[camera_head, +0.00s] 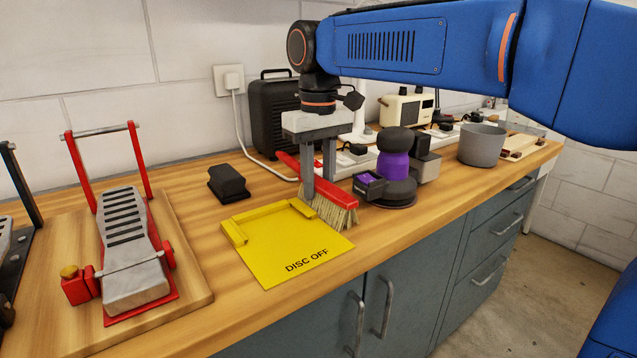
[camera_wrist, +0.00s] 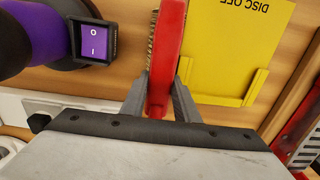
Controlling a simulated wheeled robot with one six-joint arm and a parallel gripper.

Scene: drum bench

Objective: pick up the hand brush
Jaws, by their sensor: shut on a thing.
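The hand brush (camera_head: 335,197) has a red back and handle and pale bristles. It sits on the wooden bench at the right edge of a yellow plate marked "DISC OFF". My gripper (camera_head: 319,194) points down over it, one finger on each side of the brush. In the wrist view the red brush (camera_wrist: 167,50) runs up between the two fingers of my gripper (camera_wrist: 160,95), which are shut on it. Some bristles show along its left side. I cannot tell whether the brush is clear of the bench.
The yellow plate (camera_head: 285,250) lies beside the brush. A purple and black device (camera_head: 393,165) with a switch box stands close on the right. A black block (camera_head: 228,182) and a red-framed pedal (camera_head: 130,245) are to the left. A grey pot (camera_head: 481,146) stands farther right.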

